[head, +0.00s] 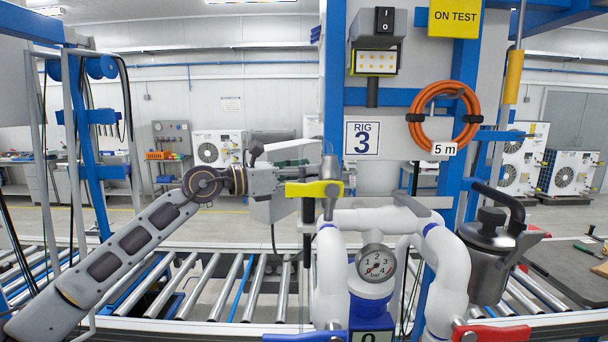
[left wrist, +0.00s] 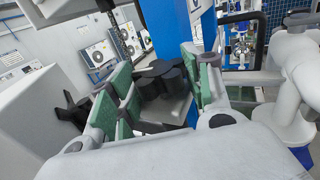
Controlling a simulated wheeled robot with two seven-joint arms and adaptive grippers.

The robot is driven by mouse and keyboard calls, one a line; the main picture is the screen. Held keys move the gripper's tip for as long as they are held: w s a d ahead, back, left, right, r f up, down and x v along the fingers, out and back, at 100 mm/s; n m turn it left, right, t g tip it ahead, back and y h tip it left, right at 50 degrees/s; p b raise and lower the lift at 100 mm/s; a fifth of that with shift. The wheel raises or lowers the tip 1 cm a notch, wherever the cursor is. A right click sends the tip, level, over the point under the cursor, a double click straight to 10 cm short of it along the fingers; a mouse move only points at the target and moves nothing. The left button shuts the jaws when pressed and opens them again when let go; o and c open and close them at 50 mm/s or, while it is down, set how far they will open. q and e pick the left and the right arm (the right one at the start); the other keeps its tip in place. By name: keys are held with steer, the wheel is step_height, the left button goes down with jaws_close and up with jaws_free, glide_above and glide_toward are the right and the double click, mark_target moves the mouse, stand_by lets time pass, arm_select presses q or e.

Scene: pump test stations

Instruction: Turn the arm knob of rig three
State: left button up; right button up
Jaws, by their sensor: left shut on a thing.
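My left gripper (head: 308,172) reaches in from the left beside the blue post of rig three, just above the white pump pipes. In the left wrist view, its green-padded fingers (left wrist: 166,88) stand on both sides of a dark lobed knob (left wrist: 158,76) and are shut on it. The knob sits by a grey plate, in front of the blue post. In the head view I cannot make out the knob behind the gripper. The rig three sign (head: 362,139) is on the panel to the right of the gripper. My right gripper is not in view.
A yellow valve handle (head: 314,189) is close to my gripper. A pressure gauge (head: 376,263) and white pipes (head: 330,285) stand below it. An orange hose coil (head: 444,82) hangs above right. A steel jug (head: 492,250) is at right. Rollers (head: 215,285) run behind.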

arm_select(q)
steer(key=shift+w+m+g+h+b, duration=0.1)
steer(key=shift+m+g+h+b, duration=0.45)
steer(key=shift+m+g, duration=0.4)
steer(key=shift+m+g+b, duration=0.3)
steer(key=shift+m+g, duration=0.15)
steer(key=shift+g, duration=0.6)
steer(key=shift+w+a+r+m+g+h, duration=0.1)
steer(key=shift+m+g+h, duration=0.1)
steer(key=shift+m+g, duration=0.35)
steer(key=shift+w+m+g+h, duration=0.15)
steer(key=shift+m+g, duration=0.1)
steer(key=shift+g, duration=0.5)
steer(key=shift+m+g+p, duration=0.3)
steer(key=shift+m+g, duration=0.1)
steer(key=shift+g, duration=0.2)
steer(key=shift+m+g, duration=0.5)
steer(key=shift+g, duration=0.3)
steer(key=o, duration=1)
